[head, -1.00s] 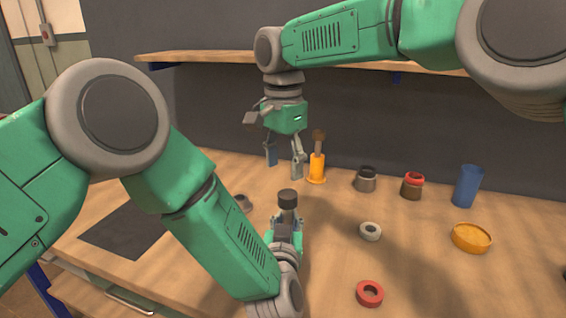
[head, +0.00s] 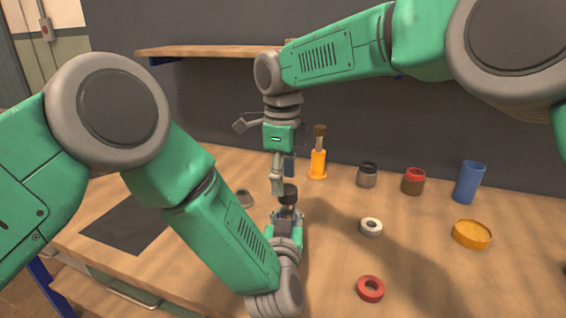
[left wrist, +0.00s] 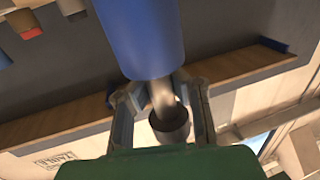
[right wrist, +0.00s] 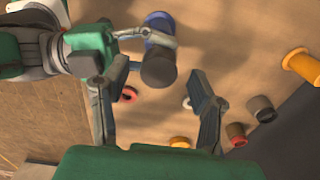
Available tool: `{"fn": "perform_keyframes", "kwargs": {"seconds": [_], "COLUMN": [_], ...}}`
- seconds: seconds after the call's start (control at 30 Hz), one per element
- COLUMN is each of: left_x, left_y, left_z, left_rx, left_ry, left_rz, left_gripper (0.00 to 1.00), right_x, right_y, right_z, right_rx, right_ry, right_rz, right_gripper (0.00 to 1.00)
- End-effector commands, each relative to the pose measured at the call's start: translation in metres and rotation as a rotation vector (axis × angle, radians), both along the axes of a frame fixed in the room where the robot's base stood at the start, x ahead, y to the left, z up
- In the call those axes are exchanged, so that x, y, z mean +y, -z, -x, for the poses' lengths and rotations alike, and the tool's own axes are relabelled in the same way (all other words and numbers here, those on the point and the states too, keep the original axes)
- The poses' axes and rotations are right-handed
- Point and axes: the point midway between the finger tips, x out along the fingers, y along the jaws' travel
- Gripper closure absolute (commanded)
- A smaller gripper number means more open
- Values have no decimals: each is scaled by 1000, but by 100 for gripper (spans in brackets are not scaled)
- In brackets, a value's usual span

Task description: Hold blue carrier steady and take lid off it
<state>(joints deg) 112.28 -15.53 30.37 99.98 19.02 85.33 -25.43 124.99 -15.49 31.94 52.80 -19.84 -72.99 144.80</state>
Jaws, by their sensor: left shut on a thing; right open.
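The blue carrier (left wrist: 142,38) shows a blue body, a grey metal neck (left wrist: 163,92) and a dark lid (head: 288,193). The lid is on top of the neck. My left gripper (head: 287,216) is shut on the carrier at its neck, just below the lid. My right gripper (head: 280,183) is open and points down, with its fingertips close to the lid. In the right wrist view the lid (right wrist: 158,70) appears between the open fingers, apart from both. The head view mostly hides the carrier's body behind my left gripper.
An orange carrier (head: 318,164) stands behind. To the right are a grey pot (head: 367,176), a brown-red pot (head: 413,182), a blue cylinder (head: 468,183), a yellow dish (head: 472,235), a white ring (head: 371,227) and a red ring (head: 370,289). A shelf (head: 220,56) runs along the wall.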

Motion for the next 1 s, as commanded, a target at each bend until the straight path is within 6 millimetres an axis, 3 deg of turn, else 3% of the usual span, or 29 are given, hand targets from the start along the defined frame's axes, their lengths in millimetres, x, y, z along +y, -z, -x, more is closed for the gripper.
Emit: {"fn": "perform_keyframes", "kwargs": {"seconds": [0.23,0.6,0.73,0.77,1.0], "left_x": [0,0,0,0,0], "left_y": [-1,-1,-1,-1,-1], "left_z": [0,0,0,0,0], "left_rx": [-3,-3,-3,-3,-3], "left_ry": [0,0,0,0,0], "left_rz": [1,1,1,1,1], "left_gripper": [100,100,100,100,100], "right_x": [-1,-1,-1,-1,-1], "right_y": [29,35,35,35,34], "right_z": [0,0,0,0,1], "right_rx": [1,0,0,0,-1], "right_ry": [0,-2,-2,-2,-99], "right_rz": [0,-1,-1,-1,2], "right_gripper": [48,48,94,99,99]}}
